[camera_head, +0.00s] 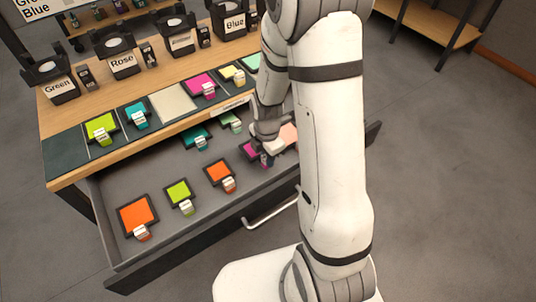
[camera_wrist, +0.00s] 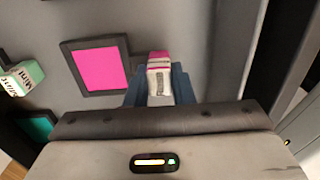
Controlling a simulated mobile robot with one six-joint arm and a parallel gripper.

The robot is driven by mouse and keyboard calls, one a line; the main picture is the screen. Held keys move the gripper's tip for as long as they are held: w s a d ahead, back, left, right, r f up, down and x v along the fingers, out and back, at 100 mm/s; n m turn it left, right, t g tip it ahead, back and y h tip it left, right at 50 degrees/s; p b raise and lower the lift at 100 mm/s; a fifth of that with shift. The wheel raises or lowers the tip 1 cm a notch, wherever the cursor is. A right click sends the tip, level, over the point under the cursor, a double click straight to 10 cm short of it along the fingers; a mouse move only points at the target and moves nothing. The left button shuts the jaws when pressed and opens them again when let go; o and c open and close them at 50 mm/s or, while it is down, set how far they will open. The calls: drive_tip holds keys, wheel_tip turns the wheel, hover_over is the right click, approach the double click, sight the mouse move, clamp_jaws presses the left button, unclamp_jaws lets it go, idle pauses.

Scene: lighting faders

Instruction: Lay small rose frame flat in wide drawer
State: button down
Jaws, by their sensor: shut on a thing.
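The small rose frame, a bright pink sheet in a dark border, shows in the head view (camera_head: 249,150) and in the wrist view (camera_wrist: 98,68). Its white and pink tab (camera_wrist: 159,78) sits between the blue fingers of my gripper (camera_wrist: 160,88), which is shut on it. In the head view my gripper (camera_head: 266,158) is low inside the open wide drawer (camera_head: 165,165), at its right part. The frame looks about level with the drawer floor; I cannot tell whether it touches. My arm hides part of the drawer's right end.
In the drawer lie a large orange frame (camera_head: 138,214), a lime frame (camera_head: 179,193), a smaller orange frame (camera_head: 219,173), a teal frame (camera_head: 194,137), a mint frame (camera_head: 231,122) and a pale pink frame (camera_head: 289,134). More frames and labelled lamps (camera_head: 122,64) stand on the desk behind.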

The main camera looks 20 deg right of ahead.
drive_tip(key=shift+f+b, duration=0.65)
drive_tip(key=shift+f, duration=0.25)
drive_tip(key=c, duration=1.2)
unclamp_jaws()
drive_tip(key=shift+o, duration=0.2)
drive_tip(key=shift+r, duration=0.1)
wheel_tip(320, 180, up, 8)
drive_tip(key=shift+f+p, duration=0.15)
drive_tip(key=shift+p, duration=0.75)
wheel_tip(320, 180, up, 7)
drive_tip(key=p, duration=0.5)
